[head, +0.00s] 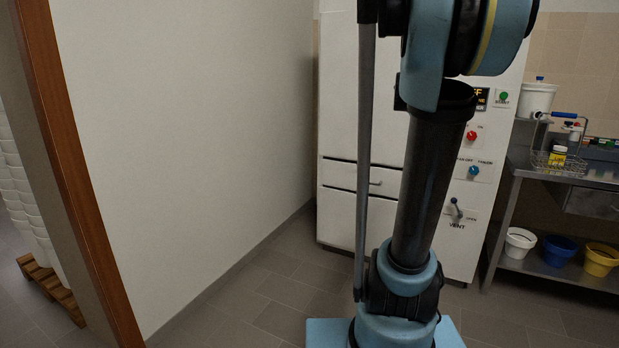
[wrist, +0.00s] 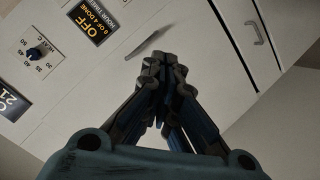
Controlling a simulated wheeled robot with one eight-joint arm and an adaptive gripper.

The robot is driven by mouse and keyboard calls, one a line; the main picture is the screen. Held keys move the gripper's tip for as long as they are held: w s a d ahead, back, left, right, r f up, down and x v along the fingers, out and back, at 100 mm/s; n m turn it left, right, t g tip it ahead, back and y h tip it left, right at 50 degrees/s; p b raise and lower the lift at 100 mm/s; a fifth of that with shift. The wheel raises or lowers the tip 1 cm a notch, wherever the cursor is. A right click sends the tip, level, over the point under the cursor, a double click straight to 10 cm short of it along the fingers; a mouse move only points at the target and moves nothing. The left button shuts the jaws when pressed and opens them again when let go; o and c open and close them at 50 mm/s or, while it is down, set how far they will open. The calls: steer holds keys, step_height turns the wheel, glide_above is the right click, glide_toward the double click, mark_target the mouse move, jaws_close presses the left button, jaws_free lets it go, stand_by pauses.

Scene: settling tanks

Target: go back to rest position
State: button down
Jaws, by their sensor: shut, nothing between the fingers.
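My gripper (wrist: 162,66) shows in the wrist view, with its fingertips together and nothing between them. It is in front of a white cabinet (wrist: 70,55), which appears tilted in that view. A dark, thin mark or handle shows on the cabinet just beyond the fingertips; I cannot tell which. In the head view my arm stands upright in front of the same white cabinet (head: 340,125), and my gripper is out of the picture.
The cabinet has a red button (head: 471,135), a blue knob (head: 474,170) and a vent lever (head: 456,208). At right, a metal bench (head: 545,178) holds a white bucket (head: 538,98) and a wire basket (head: 556,164). A wall and wooden post (head: 75,170) stand left. Floor between is clear.

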steer(key=s+a+f+g+y, duration=0.2)
steer(key=s+a+f, duration=0.5)
steer(key=s+f, duration=0.4)
steer(key=s+a+f+m+g+y, duration=0.1)
steer(key=s+a+f+g+y, duration=0.1)
steer(key=s+a+f+g, duration=0.2)
steer(key=s+a+f+g+y, duration=0.3)
steer(key=s+a+f, duration=0.7)
steer(key=s+f, duration=0.8)
steer(key=s, duration=0.4)
steer(key=shift+s+a+m+g, duration=0.15)
steer(key=shift+a+m+g, duration=0.1)
steer(key=shift+m+g, duration=0.05)
